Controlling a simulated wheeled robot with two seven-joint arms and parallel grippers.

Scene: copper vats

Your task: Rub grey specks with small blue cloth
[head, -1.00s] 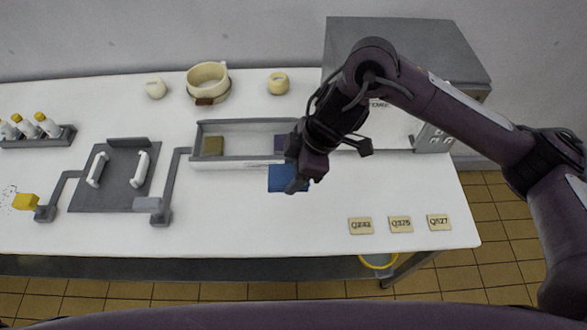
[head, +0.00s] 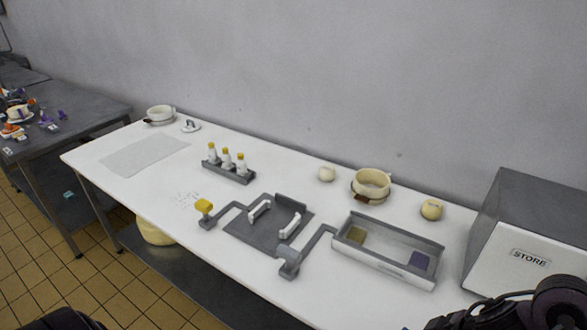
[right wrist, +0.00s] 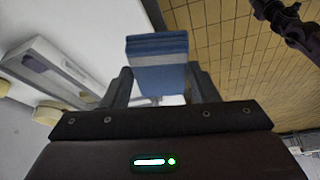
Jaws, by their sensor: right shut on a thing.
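The grey specks (head: 186,198) are a faint scatter on the white table, just behind and left of a yellow block on a grey arm. My right gripper (right wrist: 160,88) is shut on the small blue cloth (right wrist: 157,58), which stands out between its fingers as a folded blue pad. The cloth and right gripper are outside the head view, where only a dark part of my right arm shows at the lower right. A dark arm part, possibly my left gripper (right wrist: 290,22), shows at the right wrist view's top right; its jaws are unclear.
A dark plate with white handles (head: 259,211), a bottle rack (head: 229,173), a cream pot (head: 371,184) and a STORE box (head: 528,260) stand around.

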